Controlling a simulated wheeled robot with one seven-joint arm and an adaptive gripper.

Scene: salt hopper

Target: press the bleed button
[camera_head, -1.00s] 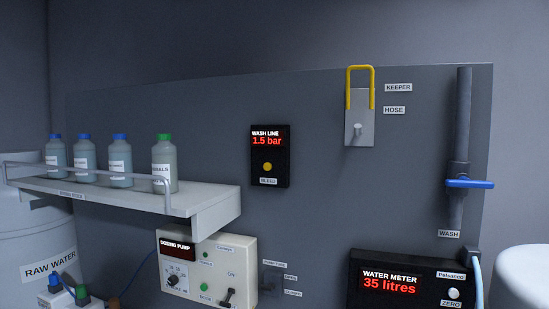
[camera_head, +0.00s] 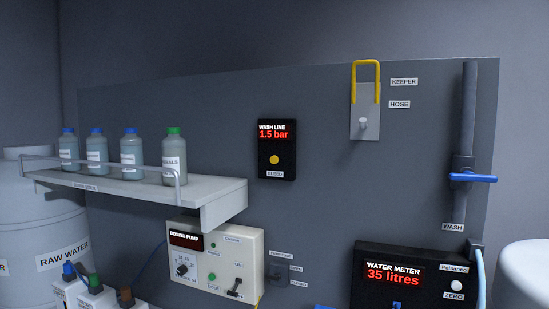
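The bleed button is a round yellow button (camera_head: 274,160) on the black wash line panel (camera_head: 264,150), just above a small BLEED label (camera_head: 275,174). The red display (camera_head: 273,134) above it reads 1.5 bar. The panel is fixed to the dark grey board and nothing covers the button. My gripper is not seen in the head view, so its place relative to the button and its opening cannot be told.
A shelf (camera_head: 224,188) with several bottles juts out left of the panel. The dosing pump (camera_head: 216,245) is below it. The water meter (camera_head: 428,285), blue-handled wash valve (camera_head: 472,178) and yellow hose keeper (camera_head: 366,64) are to the right. Small blue pieces at the bottom edge are cut off.

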